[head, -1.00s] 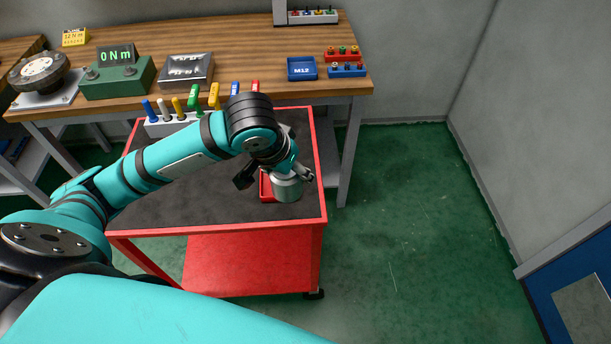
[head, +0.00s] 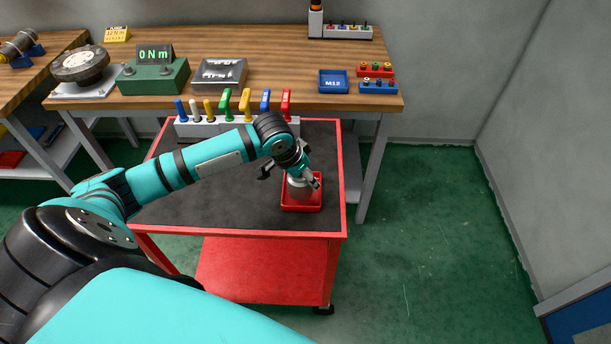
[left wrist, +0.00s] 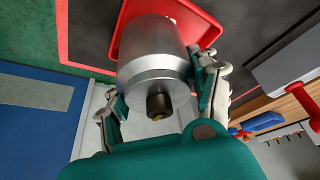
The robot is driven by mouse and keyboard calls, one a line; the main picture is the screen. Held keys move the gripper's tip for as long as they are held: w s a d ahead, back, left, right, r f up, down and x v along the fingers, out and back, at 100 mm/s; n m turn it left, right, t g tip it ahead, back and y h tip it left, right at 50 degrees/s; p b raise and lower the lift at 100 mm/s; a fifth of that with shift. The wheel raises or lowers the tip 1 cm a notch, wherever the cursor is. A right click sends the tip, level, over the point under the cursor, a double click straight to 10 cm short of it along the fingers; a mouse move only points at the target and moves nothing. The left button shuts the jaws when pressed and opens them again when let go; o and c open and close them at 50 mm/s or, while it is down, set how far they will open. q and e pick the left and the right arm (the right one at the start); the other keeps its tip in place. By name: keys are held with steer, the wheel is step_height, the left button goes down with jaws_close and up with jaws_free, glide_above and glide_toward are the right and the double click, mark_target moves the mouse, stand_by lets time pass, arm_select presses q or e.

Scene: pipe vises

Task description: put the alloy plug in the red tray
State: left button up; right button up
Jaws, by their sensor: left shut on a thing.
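The alloy plug (head: 298,189) is a silver cylinder. My left gripper (head: 291,178) is shut on it, with a finger on either side. In the left wrist view the plug (left wrist: 150,52) shows its banded body and a dark stub with a brassy tip. The red tray (head: 302,208) lies on the cart top near its front right corner. The plug appears over or inside the tray, low down; I cannot tell whether it touches the tray floor. The tray also shows behind the plug in the left wrist view (left wrist: 203,22). My right gripper is not in view.
The red cart (head: 265,270) has a dark top (head: 200,205), mostly clear. A rack with several coloured-handled tools (head: 230,126) stands along its back edge. Behind is a wooden workbench (head: 290,95) with a blue M12 tray (head: 333,82) and a green torque display box (head: 153,76).

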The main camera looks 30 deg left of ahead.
arm_select(q)
steer(key=shift+w+a, duration=0.2)
steer(key=shift+w, duration=0.3)
steer(key=shift+w+a, duration=0.15)
steer(key=shift+w, duration=0.35)
steer(key=shift+w+f, duration=0.1)
steer(key=shift+f, duration=0.1)
steer(key=shift+a+f+p, duration=0.1)
steer(key=shift+f+p, duration=0.35)
steer(key=shift+f, duration=1.2)
steer(key=o, duration=1.6)
steer(key=shift+f, duration=0.1)
steer(key=shift+c, duration=0.2)
steer(key=v, duration=1.2)
steer(key=shift+s+b, duration=0.25)
steer(key=shift+b, duration=0.05)
